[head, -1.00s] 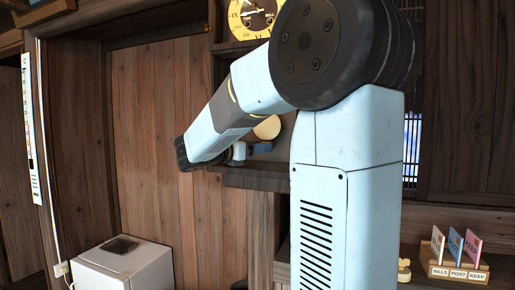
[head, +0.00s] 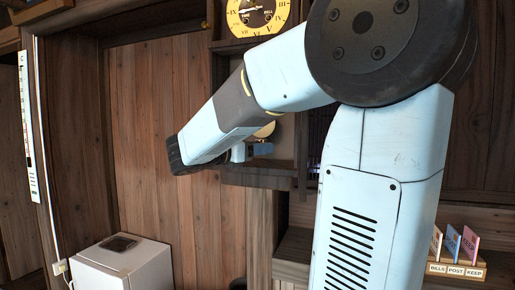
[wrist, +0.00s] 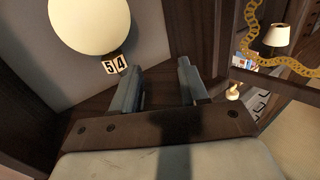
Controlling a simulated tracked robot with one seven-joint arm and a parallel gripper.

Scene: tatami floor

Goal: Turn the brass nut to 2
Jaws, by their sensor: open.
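In the wrist view a large pale round disc (wrist: 90,22), apparently the clock's pendulum bob, fills the top left. Just under it sits a small numbered piece (wrist: 115,66) with dark faces showing 5 and 4, apparently the nut; its brass and any 2 cannot be made out. My gripper (wrist: 157,68) is open and empty, its fingers apart, with the numbered piece to the left of the left finger. In the head view my gripper (head: 250,151) is small beside the partly hidden disc (head: 264,131), below the clock face (head: 258,14).
Dark wooden case walls stand close around my gripper. In the head view a white box (head: 120,265) stands lower left and a card holder (head: 457,268) lower right.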

